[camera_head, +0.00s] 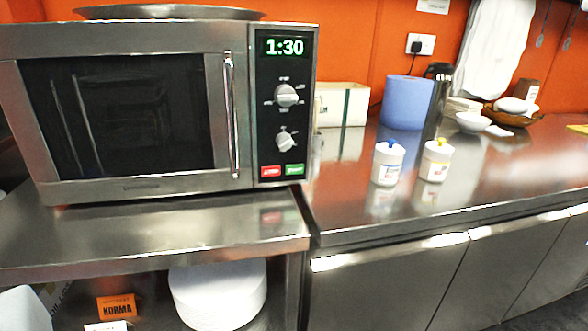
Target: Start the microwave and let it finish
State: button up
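The microwave (130,187) stands at the left on a steel shelf unit, with its dark-windowed door shut. A vertical bar handle (231,115) runs down the right side of the door. The green display (285,47) reads 1:30. Below it on the control panel are an upper dial (286,96) and a lower dial (285,139). A red button (271,171) and a green button (294,169) sit side by side at the panel's bottom; their lettering is too small to read. My gripper is not in view.
A metal tray (168,12) lies on top of the microwave. The steel shelf (150,235) in front of it is clear. To the right, a steel counter (340,220) holds two small white jars (387,163) (434,160), a blue roll (403,103) and bowls (472,122). White plates (218,290) sit below.

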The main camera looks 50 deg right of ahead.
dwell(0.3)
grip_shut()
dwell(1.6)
